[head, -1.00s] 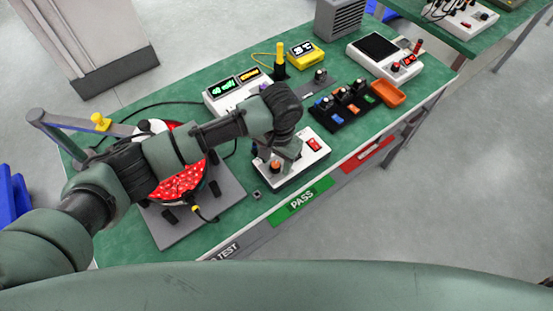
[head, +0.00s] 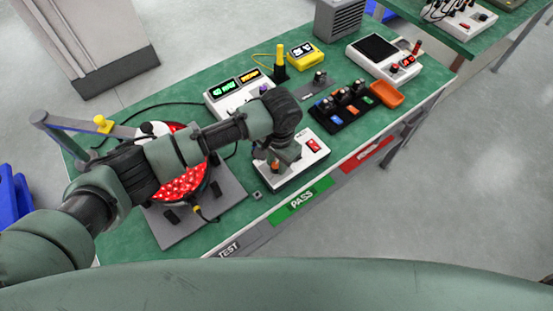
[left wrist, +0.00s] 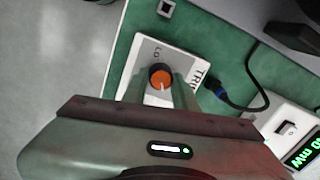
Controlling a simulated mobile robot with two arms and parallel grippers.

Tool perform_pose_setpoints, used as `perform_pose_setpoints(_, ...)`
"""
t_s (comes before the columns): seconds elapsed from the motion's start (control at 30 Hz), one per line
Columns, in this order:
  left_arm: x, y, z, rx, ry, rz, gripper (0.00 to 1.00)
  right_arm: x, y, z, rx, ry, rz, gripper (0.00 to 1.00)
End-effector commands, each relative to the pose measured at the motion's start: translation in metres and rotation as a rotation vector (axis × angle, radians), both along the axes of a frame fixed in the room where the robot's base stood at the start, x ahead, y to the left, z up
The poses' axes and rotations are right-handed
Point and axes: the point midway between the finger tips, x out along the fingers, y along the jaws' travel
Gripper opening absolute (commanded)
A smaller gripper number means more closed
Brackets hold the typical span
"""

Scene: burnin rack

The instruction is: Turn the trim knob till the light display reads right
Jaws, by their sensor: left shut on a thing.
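The trim knob (left wrist: 160,77), orange on top with a white pointer line and a dark skirt, sits on a white box (left wrist: 143,54) lettered TRIM. In the left wrist view my left gripper (left wrist: 160,88) has one finger on each side of the knob and is shut on it. In the head view the gripper (head: 276,162) is over the left part of the white box (head: 292,180), partly hiding the knob. The light display (head: 222,89) shows green characters, with an amber readout (head: 250,75) beside it; the digits are too small to read surely. My right gripper is out of view.
A red rocker switch (head: 314,145) is on the trim box. Left of it a round red-patterned item sits on a grey plate (head: 228,190). A black rack (head: 345,118) of small modules and an orange tray (head: 386,95) stand to the right. Cables run across the green bench.

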Motion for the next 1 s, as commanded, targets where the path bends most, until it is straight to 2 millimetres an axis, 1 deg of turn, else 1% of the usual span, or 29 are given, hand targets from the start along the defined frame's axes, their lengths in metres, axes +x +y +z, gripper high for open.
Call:
perform_pose_setpoints(0.03,0.000,0.000,0.004,0.001,0.000,-0.035,0.00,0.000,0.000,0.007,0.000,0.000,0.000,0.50)
perform_pose_setpoints(0.4,-0.001,0.000,0.004,0.001,0.000,-0.378,0.00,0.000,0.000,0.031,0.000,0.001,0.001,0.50)
perform_pose_setpoints(0.7,-0.001,0.000,0.003,0.000,-0.002,-0.661,0.00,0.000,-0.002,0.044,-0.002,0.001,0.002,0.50)
perform_pose_setpoints(1.0,-0.001,0.000,0.002,0.000,-0.004,-0.900,0.00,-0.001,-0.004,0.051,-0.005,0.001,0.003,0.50)
